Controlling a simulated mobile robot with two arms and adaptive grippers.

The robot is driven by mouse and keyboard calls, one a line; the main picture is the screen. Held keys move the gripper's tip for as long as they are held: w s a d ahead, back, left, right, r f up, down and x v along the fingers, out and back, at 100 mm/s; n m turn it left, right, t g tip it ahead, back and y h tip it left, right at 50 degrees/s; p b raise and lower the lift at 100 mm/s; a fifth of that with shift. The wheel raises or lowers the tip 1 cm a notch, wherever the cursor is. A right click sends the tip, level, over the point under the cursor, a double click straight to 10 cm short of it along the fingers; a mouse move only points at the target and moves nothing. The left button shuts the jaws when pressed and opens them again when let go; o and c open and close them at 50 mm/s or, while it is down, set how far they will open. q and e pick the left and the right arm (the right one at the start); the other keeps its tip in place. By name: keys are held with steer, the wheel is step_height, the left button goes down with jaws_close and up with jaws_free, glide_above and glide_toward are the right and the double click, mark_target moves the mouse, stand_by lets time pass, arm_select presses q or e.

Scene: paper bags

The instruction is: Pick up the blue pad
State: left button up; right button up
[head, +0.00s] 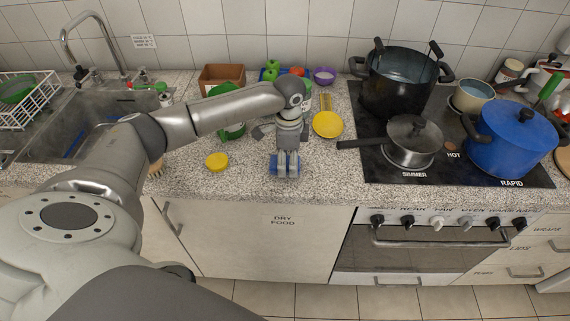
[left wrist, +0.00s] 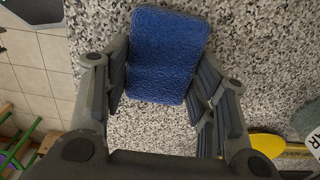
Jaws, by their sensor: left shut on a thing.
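The blue pad (head: 273,169) is at the front part of the speckled counter, left of the stove. My left gripper (head: 285,170) points down over it and hides its middle. In the left wrist view the pad (left wrist: 165,50) is a textured blue rounded rectangle, and it lies between the two fingers. The left gripper is shut on it. I cannot tell whether the pad is clear of the counter (head: 330,175). My right gripper is not in view.
A round yellow thing (head: 217,162) lies left of the gripper, and a yellow dish (head: 328,125) lies behind it. A brown box (head: 222,76) and a purple bowl (head: 324,76) stand at the back. The stove holds a black pot (head: 395,95), a pan (head: 413,142) and a blue pot (head: 510,145).

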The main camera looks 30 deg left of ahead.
arm_select(q)
steer(key=shift+r, duration=0.1)
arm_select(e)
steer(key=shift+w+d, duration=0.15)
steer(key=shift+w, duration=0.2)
arm_select(q)
steer(key=shift+r+b, duration=0.35)
steer(key=shift+r, duration=0.25)
steer(key=s+a+r+b, duration=0.3)
steer(key=s+a+r, duration=0.1)
steer(key=s+r, duration=0.7)
steer(key=shift+s+r, duration=0.35)
steer(key=shift+s, duration=0.85)
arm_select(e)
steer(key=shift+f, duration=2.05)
